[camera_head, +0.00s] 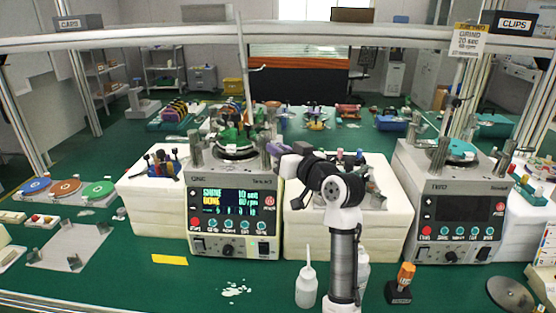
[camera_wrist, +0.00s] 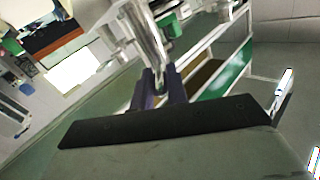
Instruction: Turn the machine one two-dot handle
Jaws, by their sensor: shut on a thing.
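My gripper (camera_head: 270,149) reaches in from the right at the machine's top right corner. In the wrist view my gripper's purple fingers (camera_wrist: 160,78) are shut on a shiny metal handle (camera_wrist: 149,40). Its dot marks cannot be made out, and in the head view the gripper hides much of the gripped part.
A second grey machine (camera_head: 455,208) with a dark screen stands at the right. White foam blocks (camera_head: 150,206) flank machine one. A white bottle (camera_head: 306,287) and an orange-and-black tool (camera_head: 401,285) stand in front. Coloured discs (camera_head: 67,187) lie at the left.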

